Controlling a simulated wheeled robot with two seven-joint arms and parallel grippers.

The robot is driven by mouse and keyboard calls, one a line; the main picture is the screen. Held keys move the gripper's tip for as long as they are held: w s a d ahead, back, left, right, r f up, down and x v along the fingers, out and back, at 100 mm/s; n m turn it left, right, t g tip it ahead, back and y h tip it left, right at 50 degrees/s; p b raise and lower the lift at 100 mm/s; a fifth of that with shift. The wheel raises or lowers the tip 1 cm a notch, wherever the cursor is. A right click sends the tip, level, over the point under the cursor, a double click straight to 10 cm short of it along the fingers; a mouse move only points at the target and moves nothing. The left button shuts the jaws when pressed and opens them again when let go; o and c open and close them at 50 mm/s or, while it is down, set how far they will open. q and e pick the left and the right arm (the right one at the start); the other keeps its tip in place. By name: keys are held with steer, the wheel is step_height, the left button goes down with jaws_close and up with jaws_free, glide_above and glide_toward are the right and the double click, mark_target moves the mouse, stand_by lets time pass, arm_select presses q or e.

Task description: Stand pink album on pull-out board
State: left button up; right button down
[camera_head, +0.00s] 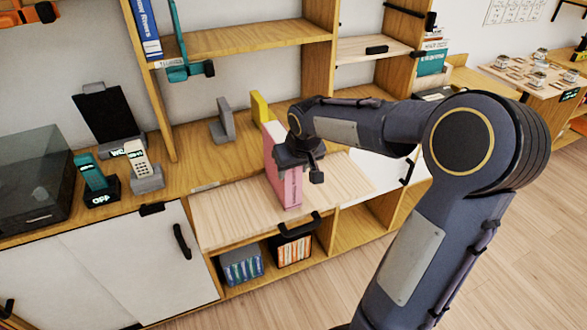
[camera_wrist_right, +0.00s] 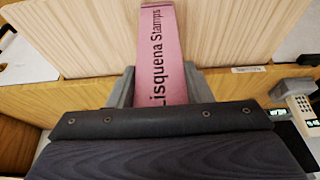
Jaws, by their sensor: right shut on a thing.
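The pink album (camera_head: 283,180) stands upright at the pull-out board, its lower end at or just above the board; I cannot tell if it touches. The pull-out board (camera_head: 235,212) is pale wood and extends from the shelf unit. My right gripper (camera_head: 300,158) is shut on the album near its upper part. In the right wrist view the album's spine (camera_wrist_right: 165,50) reads "Lisquena Stamps" and sits between the fingers (camera_wrist_right: 160,90). The album's far side is hidden. My left gripper is not in view.
A grey bookend (camera_head: 222,122) and a yellow item (camera_head: 260,107) stand on the shelf behind the board. Phones in cradles (camera_head: 140,165) and a dark glass-lidded box (camera_head: 35,180) are at the left. Bins of small books (camera_head: 242,265) sit below the board. The board's left part is clear.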

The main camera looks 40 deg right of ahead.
steer(key=shift+w, duration=0.1)
steer(key=shift+f, duration=0.1)
steer(key=c, duration=0.7)
jaws_free()
